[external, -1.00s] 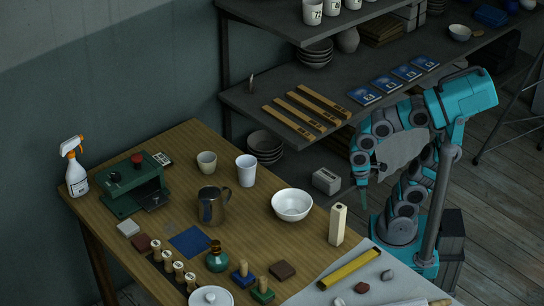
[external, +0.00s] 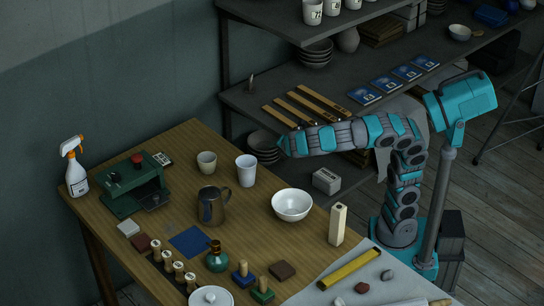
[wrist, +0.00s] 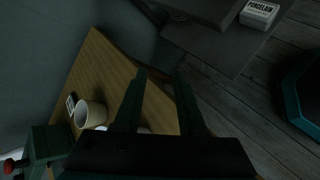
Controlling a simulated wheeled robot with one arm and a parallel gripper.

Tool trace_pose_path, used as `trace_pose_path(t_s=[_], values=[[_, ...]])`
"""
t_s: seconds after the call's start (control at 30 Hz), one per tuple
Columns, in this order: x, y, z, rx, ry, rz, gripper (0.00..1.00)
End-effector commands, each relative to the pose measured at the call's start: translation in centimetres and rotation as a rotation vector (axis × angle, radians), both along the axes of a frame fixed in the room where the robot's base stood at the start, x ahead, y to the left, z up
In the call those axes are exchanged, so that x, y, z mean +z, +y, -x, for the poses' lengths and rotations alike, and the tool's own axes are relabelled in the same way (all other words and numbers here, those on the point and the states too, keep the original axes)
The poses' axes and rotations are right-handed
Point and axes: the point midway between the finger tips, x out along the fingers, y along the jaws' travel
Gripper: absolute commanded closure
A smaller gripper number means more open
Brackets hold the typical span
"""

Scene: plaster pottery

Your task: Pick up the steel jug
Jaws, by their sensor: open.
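The steel jug (external: 212,206) stands upright on the wooden table, with its handle toward the right in the external view. It does not show in the wrist view. My gripper (external: 283,147) is at the end of the outstretched arm, up and to the right of the jug and well apart from it. In the wrist view my gripper (wrist: 160,75) shows two dark fingers spread apart with nothing between them.
A beige cup (external: 207,162), a white cup (external: 246,170) and a white bowl (external: 292,204) stand around the jug. A green press (external: 132,185) is to its left, and a teal bottle (external: 217,258) is in front. A grey shelf (external: 250,98) rises behind the table.

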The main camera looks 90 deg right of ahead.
Motion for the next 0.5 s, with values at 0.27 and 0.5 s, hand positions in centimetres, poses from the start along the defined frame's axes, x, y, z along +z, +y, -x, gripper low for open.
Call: trace_pose_path(t_s=[0.27, 0.5], values=[[4.7, 9.1, -4.7, 0.265, 0.067, 0.216, 0.60], [2.6, 17.3, -7.9, 0.493, 0.236, 0.367, 0.60]])
